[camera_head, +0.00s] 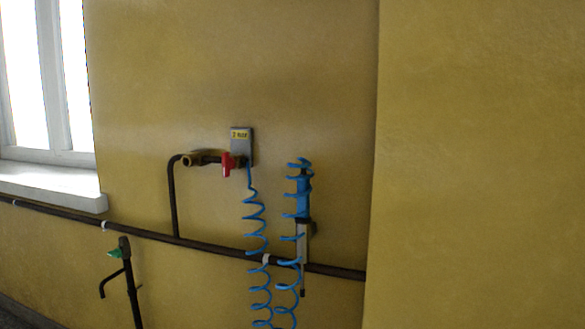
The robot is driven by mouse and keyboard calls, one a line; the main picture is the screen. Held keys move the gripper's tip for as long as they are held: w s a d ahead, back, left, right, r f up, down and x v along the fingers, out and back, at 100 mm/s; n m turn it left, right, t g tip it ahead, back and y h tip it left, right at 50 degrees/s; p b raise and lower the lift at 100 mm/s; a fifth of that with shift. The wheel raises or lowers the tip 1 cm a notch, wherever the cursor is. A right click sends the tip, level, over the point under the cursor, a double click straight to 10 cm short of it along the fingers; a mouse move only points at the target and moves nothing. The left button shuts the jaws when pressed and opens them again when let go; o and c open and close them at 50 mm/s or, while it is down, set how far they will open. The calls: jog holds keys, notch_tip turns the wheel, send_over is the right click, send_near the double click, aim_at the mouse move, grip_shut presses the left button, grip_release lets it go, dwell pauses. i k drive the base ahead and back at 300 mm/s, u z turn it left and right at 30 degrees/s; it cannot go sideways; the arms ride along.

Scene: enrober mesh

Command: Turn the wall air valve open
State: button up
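The wall air valve (208,160) sits on a dark pipe at the middle left of the yellow wall. Its red handle (227,164) hangs with its long side upright, across the line of the horizontal pipe piece. A grey plate (242,147) with a yellow label is mounted just behind and to the right of the valve. A blue coiled hose (255,215) runs down from the valve's right end. My gripper is not in view.
A blue tool (302,200) hangs on the wall to the right, with the hose coiled around it. A dark pipe (140,232) runs along the wall below. A green-handled tap (116,253) stands at lower left. A window (45,80) with a white sill is at left. The right wall is bare.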

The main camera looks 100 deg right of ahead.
aim_at(229, 163)
jog(key=z, duration=1.05)
jog(key=k, duration=0.9)
jog(key=z, duration=0.6)
